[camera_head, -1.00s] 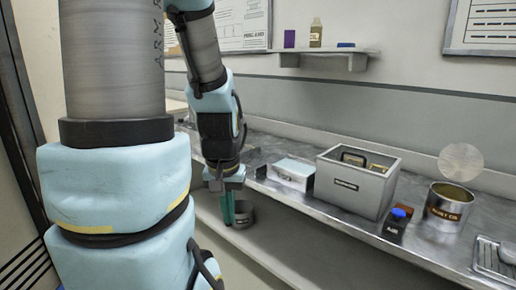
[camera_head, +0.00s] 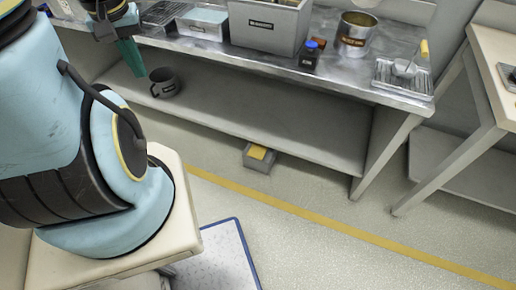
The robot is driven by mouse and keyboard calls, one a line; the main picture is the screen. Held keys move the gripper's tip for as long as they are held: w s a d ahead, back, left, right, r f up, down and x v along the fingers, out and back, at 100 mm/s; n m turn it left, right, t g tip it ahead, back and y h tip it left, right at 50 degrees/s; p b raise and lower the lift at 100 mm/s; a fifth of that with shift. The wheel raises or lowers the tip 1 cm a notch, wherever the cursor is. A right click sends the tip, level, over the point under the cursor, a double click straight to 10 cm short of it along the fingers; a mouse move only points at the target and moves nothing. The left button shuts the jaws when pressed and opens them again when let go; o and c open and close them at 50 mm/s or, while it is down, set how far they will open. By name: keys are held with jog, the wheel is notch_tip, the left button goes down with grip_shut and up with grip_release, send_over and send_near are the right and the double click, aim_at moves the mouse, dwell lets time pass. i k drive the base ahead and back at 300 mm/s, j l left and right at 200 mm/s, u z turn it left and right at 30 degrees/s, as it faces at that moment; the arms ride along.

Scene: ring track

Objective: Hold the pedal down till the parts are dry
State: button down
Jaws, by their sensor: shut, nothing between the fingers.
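The pedal (camera_head: 258,153) is a small grey box with a yellow top on the floor, below the front of the bench's lower shelf. My gripper (camera_head: 136,70) has teal fingers, is shut and empty, and points down at the upper left. It appears in front of the bench, left of a dark mug, well away from the pedal. A drip tray (camera_head: 402,80) at the bench's right end holds an object with a yellow handle. I cannot tell whether this is one of the parts or whether anything is wet.
A labelled grey bin (camera_head: 268,28), a waste oil can (camera_head: 357,35) and a blue-capped dark bottle (camera_head: 309,54) stand on the bench. The dark mug (camera_head: 165,83) is on the lower shelf. A blue-edged mat (camera_head: 222,258) lies near my base.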

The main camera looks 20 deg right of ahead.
aim_at(257, 150)
jog(key=u, duration=1.7)
jog(key=k+l, duration=0.45)
jog(key=k, duration=0.15)
jog(key=k+l, duration=0.5)
jog(key=k, duration=0.15)
